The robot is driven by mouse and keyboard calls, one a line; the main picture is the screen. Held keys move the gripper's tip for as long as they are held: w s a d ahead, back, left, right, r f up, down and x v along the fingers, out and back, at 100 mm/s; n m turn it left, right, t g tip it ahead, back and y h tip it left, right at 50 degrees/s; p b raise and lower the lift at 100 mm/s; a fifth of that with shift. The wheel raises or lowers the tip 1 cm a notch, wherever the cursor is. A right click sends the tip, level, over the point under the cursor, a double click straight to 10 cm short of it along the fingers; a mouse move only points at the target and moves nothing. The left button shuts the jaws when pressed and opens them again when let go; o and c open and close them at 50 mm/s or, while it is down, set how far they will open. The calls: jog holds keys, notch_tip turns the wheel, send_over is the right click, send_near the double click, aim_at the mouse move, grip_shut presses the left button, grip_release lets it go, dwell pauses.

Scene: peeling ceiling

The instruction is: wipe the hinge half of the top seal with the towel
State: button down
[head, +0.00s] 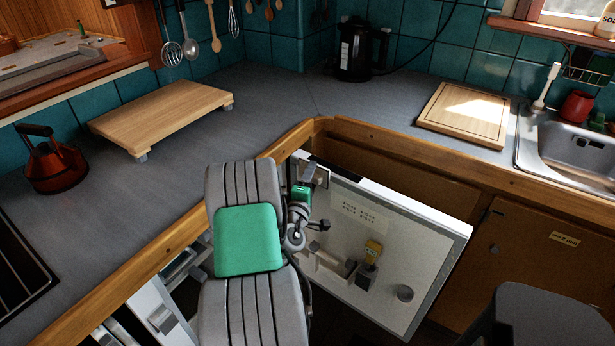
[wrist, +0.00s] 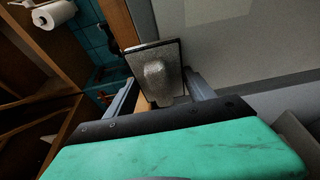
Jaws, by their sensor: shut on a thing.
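My gripper (head: 304,182) is at the upper left corner of an open white door (head: 425,262) below the counter. In the wrist view my gripper (wrist: 161,84) is shut on a flat grey, dark-edged piece with a lump on its face, which I take as the towel (wrist: 155,72). In the head view the towel (head: 317,173) is a small grey patch beside the door's top edge. A pale strip (head: 403,200) runs along the door's top edge. I cannot tell whether the towel touches the seal. The hinge is hidden by my arm and the counter.
The wooden counter edge (head: 352,128) lies just above the door. A low wooden stand (head: 160,110), a red kettle (head: 52,160) and a cutting board (head: 465,115) stand on the counter. A dark stool (head: 545,318) is at lower right.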

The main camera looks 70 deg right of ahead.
aim_at(324, 179)
jog(key=s, duration=0.1)
jog(key=s+p, duration=0.1)
jog(key=s, duration=0.1)
jog(key=shift+a+r, duration=0.15)
jog(key=shift+a, duration=0.2)
jog(key=shift+s+a, duration=0.15)
jog(key=shift+s, duration=0.3)
jog(key=s, duration=0.1)
jog(key=s+p, duration=0.1)
jog(key=shift+s+a, duration=0.3)
jog(key=shift+s, duration=0.1)
jog(key=shift+s+a+p, duration=0.15)
jog(key=shift+s+p, duration=0.25)
jog(key=shift+s, duration=0.15)
jog(key=s+p, duration=0.1)
jog(key=s+a+p, duration=0.1)
jog(key=s, duration=0.1)
jog(key=shift+s+p, duration=0.25)
jog(key=shift+p, duration=0.05)
jog(key=shift+s, duration=0.2)
